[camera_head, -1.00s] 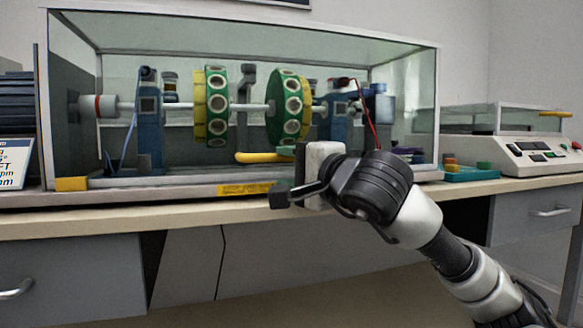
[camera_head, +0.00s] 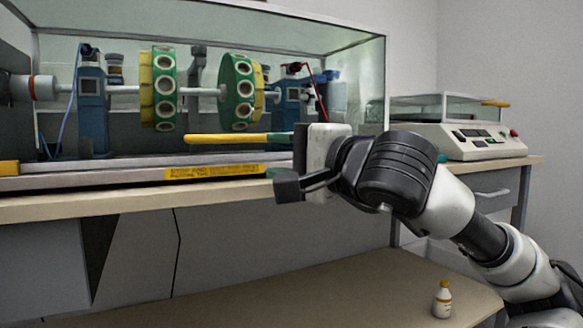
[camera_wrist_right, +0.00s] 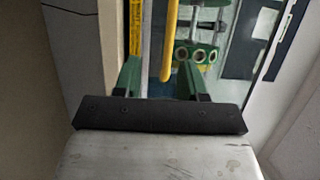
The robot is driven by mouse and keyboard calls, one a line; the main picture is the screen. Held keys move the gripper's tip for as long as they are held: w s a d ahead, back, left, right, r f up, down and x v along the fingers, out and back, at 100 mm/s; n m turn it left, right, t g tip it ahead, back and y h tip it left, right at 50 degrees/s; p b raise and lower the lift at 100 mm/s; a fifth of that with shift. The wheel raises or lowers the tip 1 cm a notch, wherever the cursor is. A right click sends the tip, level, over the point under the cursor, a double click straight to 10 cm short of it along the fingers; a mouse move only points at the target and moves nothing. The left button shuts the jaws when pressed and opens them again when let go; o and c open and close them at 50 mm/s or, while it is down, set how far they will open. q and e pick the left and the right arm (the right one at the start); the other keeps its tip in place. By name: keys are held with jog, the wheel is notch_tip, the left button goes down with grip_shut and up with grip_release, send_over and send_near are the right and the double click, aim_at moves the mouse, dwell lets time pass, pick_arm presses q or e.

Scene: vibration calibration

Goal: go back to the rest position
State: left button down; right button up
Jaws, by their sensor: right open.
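My right gripper (camera_head: 291,168) is in front of the bench's front edge, its fingers pointing left in the head view. In the right wrist view its two green fingers (camera_wrist_right: 158,80) stand apart with nothing held between them. The rotor rig's yellow-and-green discs (camera_head: 238,92) sit on a shaft inside the glass case (camera_head: 360,42), behind the gripper. A yellow handle (camera_head: 225,139) lies in front of the discs, its right end close behind the gripper in the picture. It also shows in the right wrist view (camera_wrist_right: 169,42). My left gripper is not in view.
The bench top (camera_head: 120,206) runs across below the case. A white instrument (camera_head: 470,140) with a clear cover stands at the right. A small white bottle (camera_head: 442,300) stands on a low surface at the lower right. The space before the bench looks clear.

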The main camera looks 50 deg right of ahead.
jog(key=shift+s+a, duration=0.1)
jog(key=shift+s, duration=0.75)
